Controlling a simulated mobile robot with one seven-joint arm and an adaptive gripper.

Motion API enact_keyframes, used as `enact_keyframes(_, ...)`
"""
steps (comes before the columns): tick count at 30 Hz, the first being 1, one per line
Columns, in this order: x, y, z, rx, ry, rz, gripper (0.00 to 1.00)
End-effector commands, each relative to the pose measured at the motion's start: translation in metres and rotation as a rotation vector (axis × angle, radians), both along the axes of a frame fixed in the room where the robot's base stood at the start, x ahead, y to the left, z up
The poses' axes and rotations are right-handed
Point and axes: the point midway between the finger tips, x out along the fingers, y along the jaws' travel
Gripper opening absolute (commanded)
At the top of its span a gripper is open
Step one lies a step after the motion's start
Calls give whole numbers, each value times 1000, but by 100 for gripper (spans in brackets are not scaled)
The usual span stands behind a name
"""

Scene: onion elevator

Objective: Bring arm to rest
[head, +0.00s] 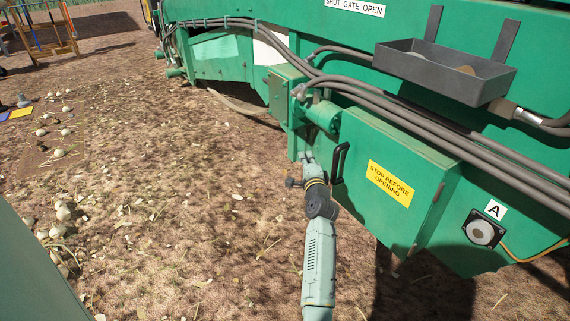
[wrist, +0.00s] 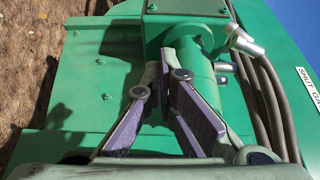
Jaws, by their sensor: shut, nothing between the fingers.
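My arm reaches up from the bottom middle of the head view. My gripper (head: 306,158) is at its far end, just left of a black handle (head: 339,162) on a green box door. I cannot tell whether it touches the machine. In the wrist view my gripper (wrist: 167,75) has its fingertips together with nothing between them. Behind the fingers are a green panel (wrist: 85,95) and a green cylinder (wrist: 195,70).
The green machine (head: 345,35) fills the right side, with grey hoses (head: 420,117) along it. A grey tray (head: 440,68) hangs above. A yellow sign (head: 390,183) reads "STOP BEFORE OPENING". Onions (head: 62,212) lie on the ground at left. Open ground lies left of my arm.

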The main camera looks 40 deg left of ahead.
Motion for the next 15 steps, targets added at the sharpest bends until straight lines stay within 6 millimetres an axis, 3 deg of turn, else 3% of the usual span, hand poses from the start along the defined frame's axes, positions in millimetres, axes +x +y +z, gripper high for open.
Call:
enact_keyframes(6,-43,16,0,-1,1,4,0)
enact_keyframes(15,-62,23,-1,0,1,2,0)
